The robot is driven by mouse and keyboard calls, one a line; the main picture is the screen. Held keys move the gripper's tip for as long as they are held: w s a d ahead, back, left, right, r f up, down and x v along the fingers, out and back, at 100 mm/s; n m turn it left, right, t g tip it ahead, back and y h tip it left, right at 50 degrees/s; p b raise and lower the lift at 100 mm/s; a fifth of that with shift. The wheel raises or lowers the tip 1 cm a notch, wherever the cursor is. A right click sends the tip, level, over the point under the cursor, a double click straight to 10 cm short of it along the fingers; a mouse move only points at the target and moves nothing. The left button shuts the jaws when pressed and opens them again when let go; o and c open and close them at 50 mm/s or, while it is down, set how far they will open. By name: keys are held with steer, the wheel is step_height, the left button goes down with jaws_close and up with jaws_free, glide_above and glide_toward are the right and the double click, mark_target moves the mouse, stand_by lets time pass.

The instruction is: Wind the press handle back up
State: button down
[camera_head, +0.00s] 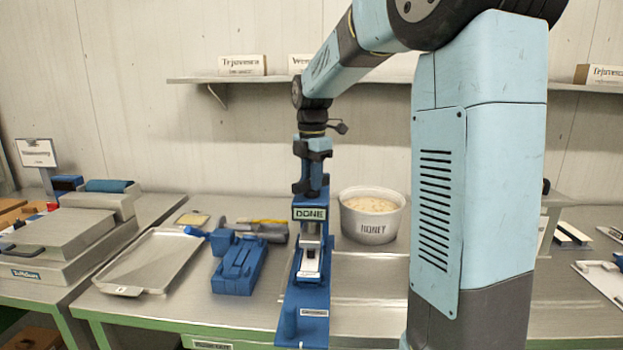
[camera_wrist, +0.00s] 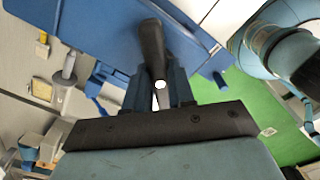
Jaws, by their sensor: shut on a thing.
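The blue press (camera_head: 290,325) stands upright on the metal table, with a "DONE" sign (camera_head: 309,213) near its top and a pale metal part in its middle. My gripper (camera_head: 311,190) points down at the top of the press, just above the sign. In the wrist view, my gripper (camera_wrist: 160,98) is shut on a dark handle (camera_wrist: 152,45), which lies between the fingers against the blue body of the press. In the head view the handle is hidden by my gripper.
A wall shelf (camera_head: 270,80) runs behind my arm.

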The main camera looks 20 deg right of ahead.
steer(key=shift+w+n, duration=0.1)
steer(key=shift+n, duration=0.4)
steer(key=c, duration=1)
jaws_free()
steer(key=shift+o, duration=0.2)
steer(key=shift+r, duration=0.1)
step_height(320, 180, up, 14)
steer(key=shift+f, duration=0.25)
steer(key=s+f+m+t, duration=0.2)
steer(key=s+f+m, duration=0.2)
steer(key=s+m, duration=0.4)
steer(key=s+f+m+t, duration=0.1)
steer(key=s+f+m, duration=0.4)
steer(key=s, duration=0.5)
steer(key=s+f+m+t, duration=0.2)
steer(key=s+f+m, duration=0.3)
steer(key=s+m, duration=0.4)
steer(key=shift+s+m+t, duration=0.3)
steer(key=shift+s+m, duration=0.1)
steer(key=shift+m, duration=0.4)
